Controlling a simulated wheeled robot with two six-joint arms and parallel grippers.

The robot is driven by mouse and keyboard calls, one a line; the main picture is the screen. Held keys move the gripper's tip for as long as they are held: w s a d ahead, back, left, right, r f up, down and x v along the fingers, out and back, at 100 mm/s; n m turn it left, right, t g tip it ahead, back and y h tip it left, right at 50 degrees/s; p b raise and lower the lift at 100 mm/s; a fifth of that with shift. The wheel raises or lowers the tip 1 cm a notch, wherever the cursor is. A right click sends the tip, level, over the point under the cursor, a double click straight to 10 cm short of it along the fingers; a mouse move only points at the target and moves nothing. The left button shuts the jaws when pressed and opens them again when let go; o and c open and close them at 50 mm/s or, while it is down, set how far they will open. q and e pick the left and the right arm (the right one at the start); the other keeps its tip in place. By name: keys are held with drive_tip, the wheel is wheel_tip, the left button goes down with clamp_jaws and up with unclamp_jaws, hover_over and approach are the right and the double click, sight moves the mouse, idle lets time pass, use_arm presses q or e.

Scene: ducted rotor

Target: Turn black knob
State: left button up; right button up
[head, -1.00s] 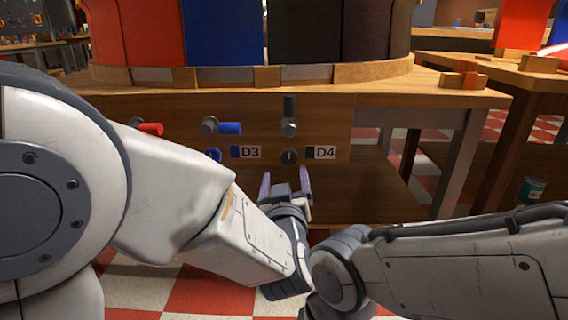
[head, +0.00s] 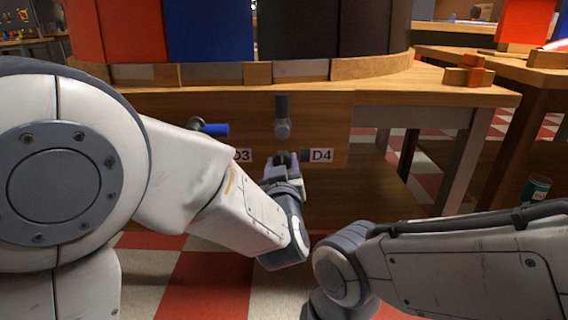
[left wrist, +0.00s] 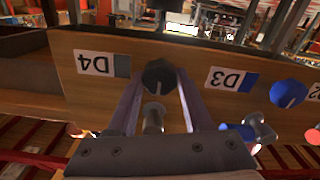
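The black knob (head: 282,157) sits on the wooden front panel (head: 335,112), left of the D4 label (head: 321,156). It also shows in the left wrist view (left wrist: 159,76), dark and round with a light line on its face. My left gripper (head: 281,164) is at the panel, with one finger on each side of the knob. In the left wrist view its fingers (left wrist: 160,84) are apart, with the knob between their tips. I cannot tell whether they touch it. My right arm (head: 450,255) shows at lower right; its gripper is out of view.
A grey valve with a dark handle (head: 282,115) is just above the knob. A blue-handled valve (head: 212,129) is to the left. The blue knob (left wrist: 287,93) and D3 label (left wrist: 232,79) show in the left wrist view. The panel's right part is clear.

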use_arm(q)
clamp_jaws()
drive_tip(key=shift+r+m+p, duration=0.15)
drive_tip(key=shift+m+p, duration=0.35)
drive_tip(key=shift+p, duration=0.3)
drive_tip(key=m+p, duration=1.3)
drive_tip(key=p, duration=0.2)
drive_tip(key=shift+d+f+m+p, duration=0.1)
drive_tip(key=shift+f+m+p, duration=0.1)
drive_tip(key=shift+m+p, duration=1.75)
drive_tip(key=o, duration=0.9)
unclamp_jaws()
drive_tip(key=shift+c, duration=0.2)
